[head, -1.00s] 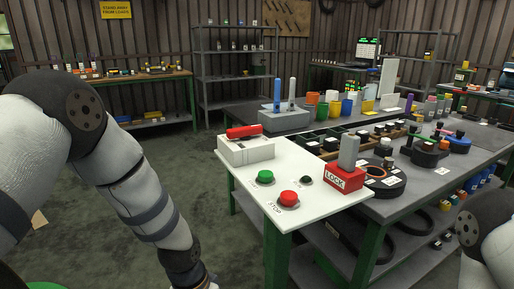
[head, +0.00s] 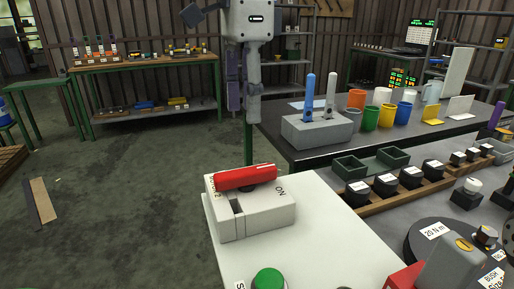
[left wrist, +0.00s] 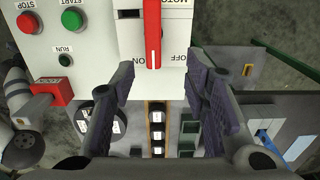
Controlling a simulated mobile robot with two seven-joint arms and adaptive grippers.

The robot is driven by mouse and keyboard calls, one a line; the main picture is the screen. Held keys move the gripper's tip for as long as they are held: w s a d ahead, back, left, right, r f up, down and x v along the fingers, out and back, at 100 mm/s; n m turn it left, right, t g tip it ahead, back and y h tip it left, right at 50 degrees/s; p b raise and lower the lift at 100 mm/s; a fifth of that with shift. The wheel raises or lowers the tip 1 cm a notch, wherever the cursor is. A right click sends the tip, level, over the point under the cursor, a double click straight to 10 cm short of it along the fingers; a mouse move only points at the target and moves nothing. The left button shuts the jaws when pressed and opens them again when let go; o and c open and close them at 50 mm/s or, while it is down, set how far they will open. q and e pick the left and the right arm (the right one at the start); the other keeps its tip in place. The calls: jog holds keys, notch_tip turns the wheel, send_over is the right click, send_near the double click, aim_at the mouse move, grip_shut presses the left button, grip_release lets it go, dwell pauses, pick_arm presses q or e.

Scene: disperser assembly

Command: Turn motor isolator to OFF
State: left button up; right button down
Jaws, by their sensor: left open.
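The motor isolator (head: 250,213) is a pale grey box on the corner of the white panel, with a red bar handle (head: 245,177) lying across its top. An ON label shows beside the handle's right end in the head view. In the left wrist view the red handle (left wrist: 153,35) shows at top centre, with an OFF label to its right. My left gripper (head: 243,108) points down in the head view, higher in the picture than the isolator. In the left wrist view the two fingers (left wrist: 160,85) are spread apart with nothing between them. My right gripper is not visible.
A grey block with blue and white posts (head: 317,130), coloured cups and trays of black parts stand on the workbench.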

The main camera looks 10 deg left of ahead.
aim_at(246, 170)
pick_arm(q)
jog(key=s+f, duration=0.2)
jog(key=f, duration=0.1)
jog(key=shift+f, duration=0.1)
jog(key=f, duration=0.8)
jog(key=shift+w, duration=0.25)
grip_shut()
